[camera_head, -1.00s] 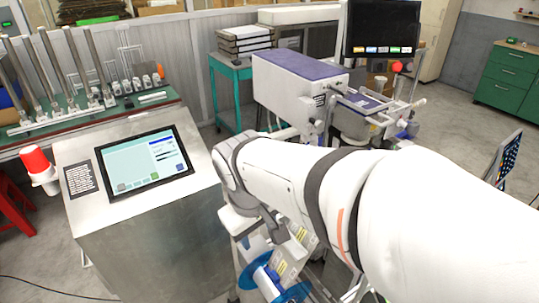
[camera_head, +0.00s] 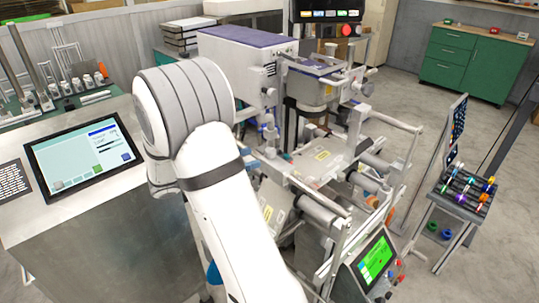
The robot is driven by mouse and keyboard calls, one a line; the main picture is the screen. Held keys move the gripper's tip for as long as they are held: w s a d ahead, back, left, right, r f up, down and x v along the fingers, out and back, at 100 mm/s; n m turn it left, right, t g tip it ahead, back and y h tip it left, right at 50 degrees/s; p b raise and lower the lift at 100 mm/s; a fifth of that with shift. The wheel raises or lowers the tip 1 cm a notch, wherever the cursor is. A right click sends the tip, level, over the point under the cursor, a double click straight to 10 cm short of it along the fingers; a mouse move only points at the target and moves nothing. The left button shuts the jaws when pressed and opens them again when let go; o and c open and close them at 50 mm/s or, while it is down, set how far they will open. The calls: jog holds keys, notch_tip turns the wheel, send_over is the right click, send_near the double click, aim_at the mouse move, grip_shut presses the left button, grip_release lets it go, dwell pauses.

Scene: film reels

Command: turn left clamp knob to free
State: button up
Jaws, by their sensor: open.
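The film machine (camera_head: 245,68) with a white housing and purple top stands at the centre in the head view. Its rollers, bars and fittings extend towards the front right. I cannot pick out the left clamp knob for sure among these small parts. My white arm crosses the left middle of the view and covers the machine's left front side. My gripper is not visible; the arm hides it or it is out of frame. A bit of a blue reel (camera_head: 213,272) shows beside the arm at the bottom.
A steel console with a touchscreen (camera_head: 83,152) stands at the left, close to my arm. A small green-lit control panel (camera_head: 375,262) is at the machine's front right. A small stand (camera_head: 462,200) with coloured items is further right. Open floor lies beyond it.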

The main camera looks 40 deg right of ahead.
aim_at(270, 153)
jog(key=x, duration=0.7)
jog(key=shift+p, duration=0.3)
jog(key=shift+c, duration=0.4)
